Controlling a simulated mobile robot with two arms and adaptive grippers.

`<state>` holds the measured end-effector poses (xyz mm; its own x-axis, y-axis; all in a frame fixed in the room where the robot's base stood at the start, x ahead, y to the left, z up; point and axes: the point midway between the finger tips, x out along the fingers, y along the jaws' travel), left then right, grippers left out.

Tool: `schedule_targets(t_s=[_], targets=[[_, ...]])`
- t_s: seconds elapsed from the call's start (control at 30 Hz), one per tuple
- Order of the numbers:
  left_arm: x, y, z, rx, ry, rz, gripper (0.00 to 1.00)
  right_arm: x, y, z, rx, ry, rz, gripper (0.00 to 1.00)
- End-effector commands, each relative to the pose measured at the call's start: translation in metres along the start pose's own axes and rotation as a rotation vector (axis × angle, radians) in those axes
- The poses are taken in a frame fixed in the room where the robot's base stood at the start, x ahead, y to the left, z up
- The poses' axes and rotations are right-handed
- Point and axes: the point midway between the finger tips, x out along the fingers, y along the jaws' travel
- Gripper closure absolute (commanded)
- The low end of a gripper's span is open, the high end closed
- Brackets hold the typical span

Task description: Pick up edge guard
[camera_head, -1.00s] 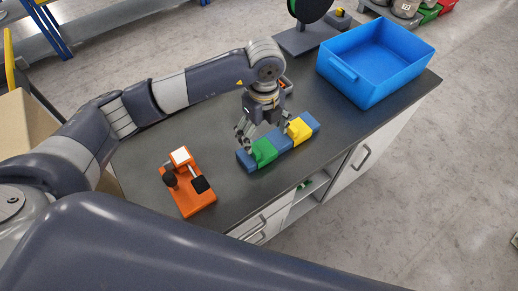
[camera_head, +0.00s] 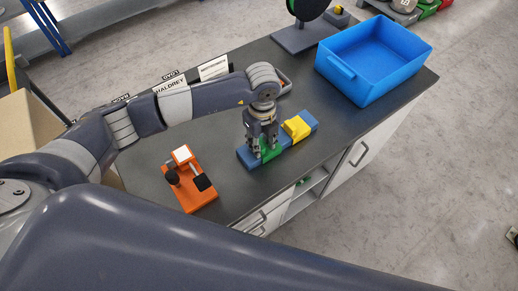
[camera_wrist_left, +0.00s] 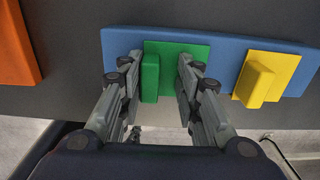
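A green angled piece (camera_wrist_left: 173,52) and a yellow angled piece (camera_wrist_left: 262,84) lie on a long blue block on the dark worktop. Which of them is the edge guard is not marked. In the head view, my left gripper (camera_head: 262,156) points down over the green piece (camera_head: 270,154), hiding part of it. The yellow piece (camera_head: 297,127) is free beside it. In the left wrist view my gripper (camera_wrist_left: 162,62) is open, with one finger on each side of the green raised ridge. The left finger is close to the ridge; a gap shows to the right finger. My right gripper is out of view.
The blue block (camera_head: 247,161) lies near the worktop's front edge. An orange fixture (camera_head: 200,199) with a black pad stands to the left. A blue open bin (camera_head: 373,60), empty, stands at the right. A dark stand (camera_head: 296,40) is behind. Worktop between fixture and block is clear.

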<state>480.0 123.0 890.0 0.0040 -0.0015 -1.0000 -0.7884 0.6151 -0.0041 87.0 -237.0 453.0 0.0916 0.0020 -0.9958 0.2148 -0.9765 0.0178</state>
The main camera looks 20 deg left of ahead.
Motion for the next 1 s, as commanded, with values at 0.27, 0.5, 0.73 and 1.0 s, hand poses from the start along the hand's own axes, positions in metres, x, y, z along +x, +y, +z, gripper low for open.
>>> schedule_targets(t_s=[0.27, 0.5, 0.73, 1.0], targets=[[0.002, 0.002, 0.0, 0.0, 0.001, 0.005, 1.0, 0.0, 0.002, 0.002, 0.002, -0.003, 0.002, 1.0], [0.002, 0.002, 0.0, 0.0, 0.0, 0.005, 1.0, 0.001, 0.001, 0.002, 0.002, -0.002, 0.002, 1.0], [-0.014, 0.001, 0.0, 0.002, -0.001, 0.002, 1.0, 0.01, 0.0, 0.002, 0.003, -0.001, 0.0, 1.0], [-0.033, 0.023, -0.015, 0.003, 0.001, 0.005, 1.0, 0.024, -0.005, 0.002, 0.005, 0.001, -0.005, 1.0]])
